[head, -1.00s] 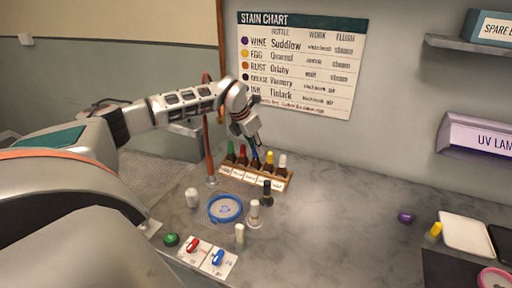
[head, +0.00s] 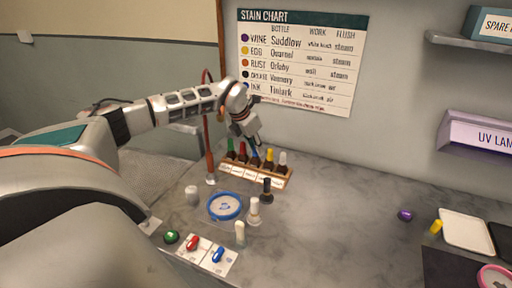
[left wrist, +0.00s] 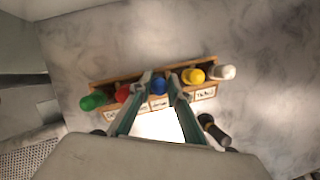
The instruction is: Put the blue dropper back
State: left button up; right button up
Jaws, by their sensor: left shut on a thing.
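The blue dropper (head: 254,154) stands in the wooden rack (head: 289,182), between the red-topped bottle (head: 242,153) and the yellow-topped bottle (head: 268,159). My left gripper (head: 256,144) comes down on it from above. In the left wrist view, the blue top (left wrist: 158,84) shows between the two fingers of my left gripper (left wrist: 159,80), which is shut on it. The fingers hide part of it, and I cannot tell how deep it sits. My right gripper is not in view.
Green-topped (head: 230,148) and white-topped (head: 282,161) bottles fill the rack's ends. A red pole (head: 209,140) rises at the left. The counter's middle right is clear.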

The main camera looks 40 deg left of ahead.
pick_arm(q)
jog(key=o, duration=0.8)
jog(key=shift+r+p, duration=0.95)
jog(key=shift+r, duration=2.8)
